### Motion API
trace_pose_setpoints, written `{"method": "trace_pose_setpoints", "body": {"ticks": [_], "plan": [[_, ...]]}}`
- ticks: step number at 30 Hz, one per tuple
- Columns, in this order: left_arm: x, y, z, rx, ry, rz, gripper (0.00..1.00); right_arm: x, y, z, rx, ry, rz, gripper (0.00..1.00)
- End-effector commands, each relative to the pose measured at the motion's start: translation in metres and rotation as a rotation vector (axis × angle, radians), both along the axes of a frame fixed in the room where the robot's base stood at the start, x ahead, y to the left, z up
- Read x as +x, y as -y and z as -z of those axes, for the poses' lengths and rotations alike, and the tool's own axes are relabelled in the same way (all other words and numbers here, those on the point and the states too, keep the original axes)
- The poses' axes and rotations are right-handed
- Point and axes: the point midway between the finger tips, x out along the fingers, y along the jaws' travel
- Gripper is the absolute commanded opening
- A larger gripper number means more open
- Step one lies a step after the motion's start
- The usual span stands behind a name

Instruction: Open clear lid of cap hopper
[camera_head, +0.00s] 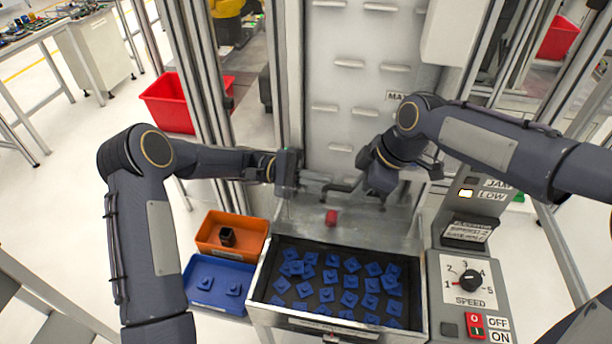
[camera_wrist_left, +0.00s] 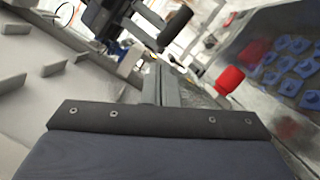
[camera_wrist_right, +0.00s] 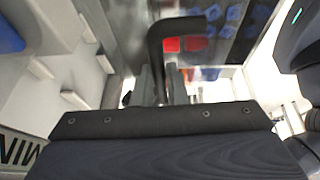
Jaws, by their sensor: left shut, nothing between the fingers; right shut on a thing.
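The cap hopper (camera_head: 262,301) is a metal bin at the bottom centre of the head view, with many blue caps (camera_head: 330,277) inside. Its clear lid is hard to make out, and I cannot tell its angle. A red knob (camera_head: 331,217) is at the hopper's back; it also shows in the left wrist view (camera_wrist_left: 229,80). My right gripper (camera_head: 352,190) is shut behind the knob, on what looks like a dark bent bar (camera_wrist_right: 158,45). My left gripper (camera_head: 310,184) is shut and empty, just left of the right one.
An orange bin (camera_head: 212,253) and a blue bin (camera_head: 197,296) stand left of the hopper. A control panel (camera_head: 469,290) with a speed dial is at its right. A tall grey panel with ledges (camera_head: 347,75) rises behind the grippers.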

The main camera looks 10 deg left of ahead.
Motion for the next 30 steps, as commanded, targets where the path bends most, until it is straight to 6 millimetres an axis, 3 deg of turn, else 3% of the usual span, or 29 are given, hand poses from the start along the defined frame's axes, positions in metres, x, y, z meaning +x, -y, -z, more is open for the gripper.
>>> {"method": "trace_pose_setpoints", "body": {"ticks": [3, 9, 20, 30], "plan": [[-0.005, 0.019, -0.002, 0.001, 0.001, 0.003, 0.00, -0.003, 0.002, 0.007, -0.011, -0.016, -0.005, 0.00], [-0.008, 0.036, -0.004, 0.001, 0.000, 0.000, 0.00, -0.003, 0.002, 0.007, -0.011, -0.016, -0.005, 0.00], [-0.009, 0.037, -0.004, 0.002, 0.001, -0.001, 0.00, -0.003, 0.002, 0.006, -0.011, -0.015, -0.004, 0.00], [-0.027, 0.038, -0.012, -0.002, 0.061, 0.005, 0.00, 0.001, 0.003, 0.006, -0.009, -0.004, 0.001, 0.00]]}}
